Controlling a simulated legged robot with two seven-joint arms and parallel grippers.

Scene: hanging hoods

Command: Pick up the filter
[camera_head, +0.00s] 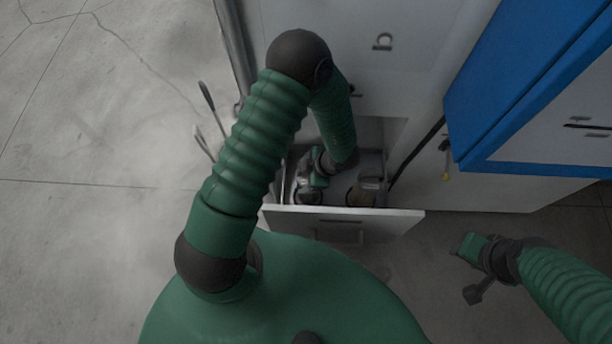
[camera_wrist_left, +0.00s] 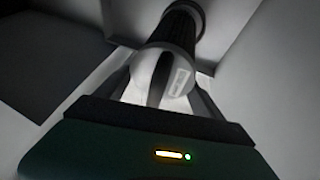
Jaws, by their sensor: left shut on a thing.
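The filter (camera_wrist_left: 172,72), a grey cylinder with a pale label and a dark ribbed upper part, fills the middle of the left wrist view between my two fingers. My left gripper (camera_head: 305,194) reaches down into the open drawer and is shut on the filter. In the head view the gripper and wrist hide much of it, and I cannot tell if it is lifted off the drawer floor. My right gripper (camera_head: 474,292) is low at the right, outside the drawer; its finger opening is not clear.
The open drawer has a white front panel (camera_head: 380,222). Another brownish round item (camera_head: 362,193) stands in the drawer to the right of my left gripper. A blue-edged cabinet (camera_head: 520,75) juts out at upper right. Thin metal handles (camera_head: 212,110) stand left of the drawer. Grey floor is clear at left.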

